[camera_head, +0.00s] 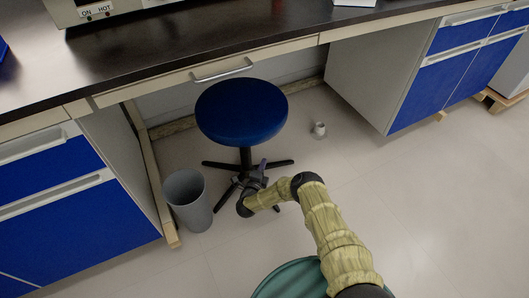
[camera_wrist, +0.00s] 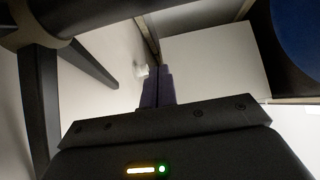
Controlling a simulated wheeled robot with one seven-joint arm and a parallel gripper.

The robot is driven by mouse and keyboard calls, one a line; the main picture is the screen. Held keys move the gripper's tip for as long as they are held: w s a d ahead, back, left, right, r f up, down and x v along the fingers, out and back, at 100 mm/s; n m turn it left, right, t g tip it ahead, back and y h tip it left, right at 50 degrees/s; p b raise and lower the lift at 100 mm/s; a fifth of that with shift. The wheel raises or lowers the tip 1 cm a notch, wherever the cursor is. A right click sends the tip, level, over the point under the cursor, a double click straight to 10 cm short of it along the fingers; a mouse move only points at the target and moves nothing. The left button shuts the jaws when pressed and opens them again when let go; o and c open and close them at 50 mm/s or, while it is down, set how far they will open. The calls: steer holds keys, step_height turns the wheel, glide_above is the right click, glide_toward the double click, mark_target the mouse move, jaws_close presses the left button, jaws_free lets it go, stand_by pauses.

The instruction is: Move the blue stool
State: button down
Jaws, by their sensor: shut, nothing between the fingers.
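The blue stool (camera_head: 241,110) stands upright under the black bench, with a round blue seat and a dark post and splayed legs. My gripper (camera_head: 261,165) is low in front of the post, just above the legs, below the seat. In the wrist view my gripper's fingers (camera_wrist: 157,86) are together with nothing between them. Dark legs of the stool (camera_wrist: 38,95) show at the left of that view, and a blue part, likely the seat, shows at the upper right. My gripper hides part of the stool's base; I cannot tell whether they touch.
A grey bin (camera_head: 187,200) stands just left of the stool's legs. A small white object (camera_head: 319,129) lies on the floor to the right. Blue-fronted cabinets (camera_head: 75,215) flank the knee space. A green round-topped thing (camera_head: 290,279) is at the bottom. The floor at right is clear.

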steer(key=shift+p+v, duration=0.45)
steer(key=shift+v, duration=1.1)
steer(key=s+a+m+y, duration=0.1)
steer(key=s+m+y, duration=0.2)
steer(key=m, duration=0.6)
steer(key=s+m+y, duration=0.3)
steer(key=m+y, duration=0.2)
steer(key=m, duration=0.4)
steer(key=s+a+f+m+g+y+b, duration=0.1)
steer(key=s+m+y, duration=0.3)
steer(key=m, duration=0.6)
steer(key=shift+a, duration=0.3)
